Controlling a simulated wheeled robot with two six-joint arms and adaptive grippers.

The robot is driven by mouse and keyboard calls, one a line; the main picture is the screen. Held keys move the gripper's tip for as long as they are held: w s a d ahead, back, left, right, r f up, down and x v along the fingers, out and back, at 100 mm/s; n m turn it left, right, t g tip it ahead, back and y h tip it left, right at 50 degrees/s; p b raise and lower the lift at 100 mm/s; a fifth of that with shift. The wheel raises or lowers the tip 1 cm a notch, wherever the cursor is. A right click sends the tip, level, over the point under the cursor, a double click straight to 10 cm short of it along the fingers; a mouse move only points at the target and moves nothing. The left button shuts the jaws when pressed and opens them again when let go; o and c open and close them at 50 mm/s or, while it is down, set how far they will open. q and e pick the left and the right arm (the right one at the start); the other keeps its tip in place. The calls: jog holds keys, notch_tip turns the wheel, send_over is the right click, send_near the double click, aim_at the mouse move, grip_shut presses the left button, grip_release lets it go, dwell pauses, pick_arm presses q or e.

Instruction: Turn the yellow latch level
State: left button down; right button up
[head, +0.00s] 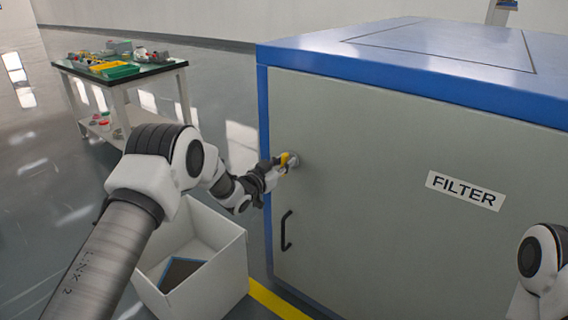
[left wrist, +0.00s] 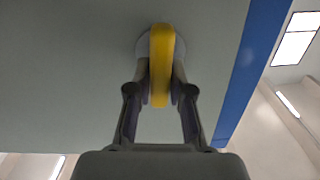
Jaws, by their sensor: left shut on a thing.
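The yellow latch (head: 284,158) sits on a round grey mount near the left edge of the grey cabinet door (head: 370,190). In the left wrist view the latch (left wrist: 161,62) points from its round base down between the fingers, lined up with them. My left gripper (head: 277,166) is at the latch, and in the left wrist view its fingers (left wrist: 160,95) are closed on the latch from both sides. The gripper partly hides the latch in the head view. Part of my right arm shows at the right edge of the head view, but its gripper is out of sight.
A black door handle (head: 286,230) is below the latch. A white bin (head: 222,270) with a dark panel (head: 181,272) inside stands on the floor left of the cabinet. A workbench (head: 125,70) with trays and parts stands at the back left. A FILTER label (head: 464,191) is on the door.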

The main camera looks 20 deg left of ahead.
pick_arm(q)
jog(key=m, duration=0.2)
jog(key=m+b, duration=0.1)
jog(key=m, duration=0.1)
jog(key=shift+d+f, duration=0.2)
jog(key=m+b, duration=0.1)
jog(key=m, duration=0.3)
jog(key=shift+s+d+f+b, duration=0.15)
jog(key=shift+b, duration=0.2)
jog(key=shift+d+f+m+b, duration=0.15)
jog(key=shift+m+b, duration=0.75)
jog(key=shift+m, duration=1.15)
jog(key=shift+a+f+m+b, duration=0.15)
jog(key=shift+m+b, duration=0.75)
jog(key=shift+m, duration=1.15)
jog(key=shift+d, duration=0.1)
jog(key=c, duration=1.1)
grip_release()
jog(key=shift+s, duration=0.15)
